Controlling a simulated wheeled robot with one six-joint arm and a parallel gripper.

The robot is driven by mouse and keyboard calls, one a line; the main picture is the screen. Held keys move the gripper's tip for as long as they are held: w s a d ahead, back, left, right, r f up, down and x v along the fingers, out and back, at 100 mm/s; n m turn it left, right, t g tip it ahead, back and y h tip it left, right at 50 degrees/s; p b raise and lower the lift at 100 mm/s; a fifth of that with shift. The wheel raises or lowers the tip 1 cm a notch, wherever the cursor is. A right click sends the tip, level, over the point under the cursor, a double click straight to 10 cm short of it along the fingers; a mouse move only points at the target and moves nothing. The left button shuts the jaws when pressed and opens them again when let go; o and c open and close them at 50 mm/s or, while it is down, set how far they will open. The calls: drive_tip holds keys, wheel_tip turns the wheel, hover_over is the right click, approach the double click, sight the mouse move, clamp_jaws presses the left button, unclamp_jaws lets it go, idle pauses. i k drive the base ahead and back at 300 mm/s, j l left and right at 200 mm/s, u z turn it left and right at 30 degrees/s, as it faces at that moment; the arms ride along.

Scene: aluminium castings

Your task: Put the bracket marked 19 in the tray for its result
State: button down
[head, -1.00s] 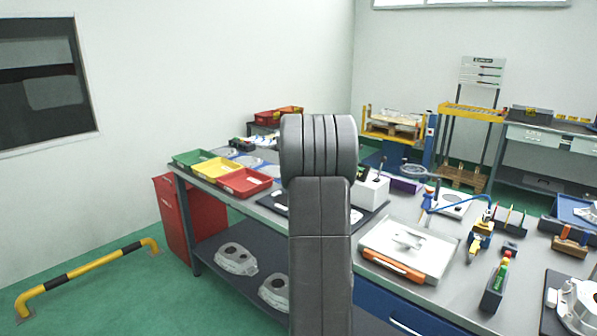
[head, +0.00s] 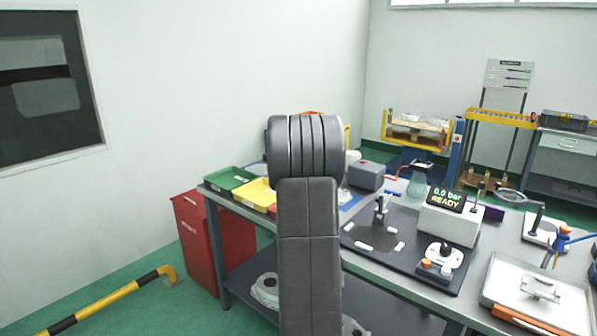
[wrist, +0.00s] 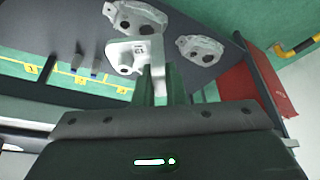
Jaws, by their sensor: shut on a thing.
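In the wrist view my gripper (wrist: 160,72) is shut on a pale aluminium bracket (wrist: 126,57) with a round boss. A small dark mark shows on its face, but I cannot read it surely. The head view does not show the gripper or bracket; my own arm covers the middle. In the head view a green tray (head: 230,178) and a yellow tray (head: 257,193) sit at the bench's left end. The red tray is almost wholly hidden behind my arm.
A test station (head: 448,221) reading "0.0 bar READY" stands on a dark mat right of my arm. A red bin (head: 205,245) stands at the bench's left end, near a yellow-black floor rail (head: 110,297). Large castings (wrist: 200,49) lie on the lower shelf.

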sight(226, 185)
drive_tip(key=i+j, duration=0.15)
drive_tip(key=j, duration=0.2)
drive_tip(key=i+j, duration=0.15)
drive_tip(key=j, duration=0.2)
drive_tip(key=i+j, duration=0.15)
drive_tip(key=j, duration=0.2)
drive_tip(key=i+j, duration=0.35)
drive_tip(key=j, duration=0.3)
